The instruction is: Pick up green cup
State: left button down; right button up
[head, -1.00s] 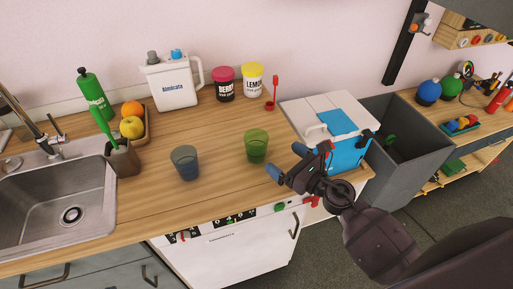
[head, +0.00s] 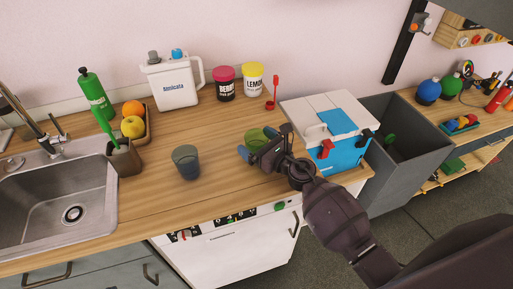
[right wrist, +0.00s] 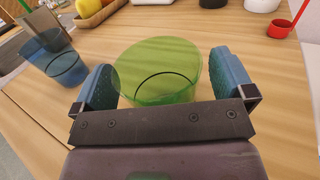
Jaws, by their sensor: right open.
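The green cup (head: 256,139) is see-through and stands upright on the wooden counter (head: 222,195). In the head view my right gripper (head: 257,143) covers part of it. In the right wrist view the green cup (right wrist: 158,72) sits between the two blue fingers of my open right gripper (right wrist: 160,82). A gap shows on the right side, so the fingers are not closed on it. My left gripper is not in view.
A blue-grey cup (head: 186,162) stands left of the green cup. A blue-and-white cooler box (head: 340,150) is to the right. A white pitcher (head: 175,82), a red jar (head: 225,84) and a yellow-lidded jar (head: 252,79) stand behind. The sink (head: 60,205) is at the left.

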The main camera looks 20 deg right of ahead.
jog(key=c, duration=0.9)
jog(key=shift+w, duration=0.1)
